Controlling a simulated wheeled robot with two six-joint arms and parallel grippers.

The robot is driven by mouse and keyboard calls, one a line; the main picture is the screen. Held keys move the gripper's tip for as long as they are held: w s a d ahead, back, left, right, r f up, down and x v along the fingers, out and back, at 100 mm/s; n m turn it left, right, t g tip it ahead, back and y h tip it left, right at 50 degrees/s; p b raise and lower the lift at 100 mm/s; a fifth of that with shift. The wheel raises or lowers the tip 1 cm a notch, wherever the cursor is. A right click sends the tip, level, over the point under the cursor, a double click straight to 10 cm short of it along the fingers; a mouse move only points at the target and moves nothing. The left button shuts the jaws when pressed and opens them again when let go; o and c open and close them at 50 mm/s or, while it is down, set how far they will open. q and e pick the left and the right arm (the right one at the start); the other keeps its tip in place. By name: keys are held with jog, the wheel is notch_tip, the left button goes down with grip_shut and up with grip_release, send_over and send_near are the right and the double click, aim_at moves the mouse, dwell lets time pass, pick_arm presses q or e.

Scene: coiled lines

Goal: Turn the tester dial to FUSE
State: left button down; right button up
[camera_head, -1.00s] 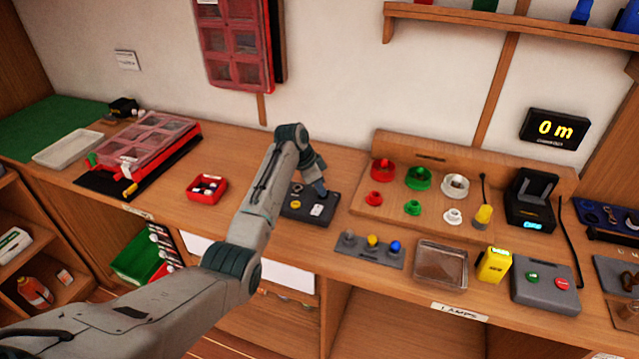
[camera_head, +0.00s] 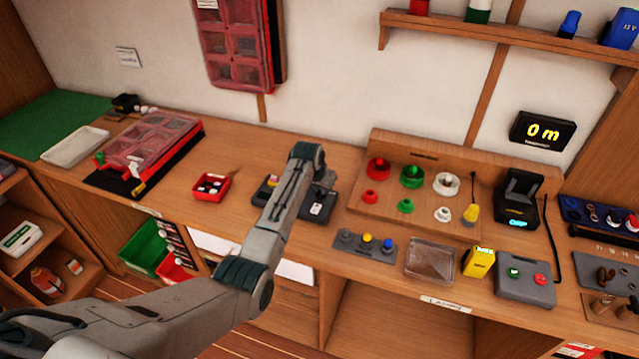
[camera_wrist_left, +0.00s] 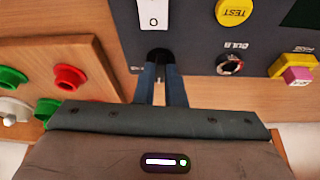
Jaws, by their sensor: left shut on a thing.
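The tester (camera_head: 322,196) is a dark grey panel on the bench, partly hidden behind my left arm in the head view. In the left wrist view the tester panel (camera_wrist_left: 195,35) carries a white card (camera_wrist_left: 153,14), a yellow TEST button (camera_wrist_left: 233,12), a round socket marked BULB (camera_wrist_left: 230,63) and a label that seems to read FUSE. My left gripper (camera_wrist_left: 160,70) is shut on a small black knob (camera_wrist_left: 158,53), apparently the dial, below the white card. The fingers cover much of it, and its pointing direction cannot be told. My right gripper is not in view.
A red tray (camera_head: 211,187) stands left of the tester. To its right are a wooden stand (camera_head: 470,170) with coloured caps and a grey plate (camera_head: 364,246) with several buttons. A clear tray (camera_head: 430,262) and a yellow meter (camera_head: 479,262) sit near the front edge.

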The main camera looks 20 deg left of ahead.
pick_arm(q)
jog(key=shift+n, duration=0.6)
jog(key=shift+y, duration=0.3)
jog(key=c, duration=1.5)
grip_release()
jog(key=b+v, duration=0.2)
jog(key=v, duration=0.8)
jog(key=shift+r+b, duration=0.35)
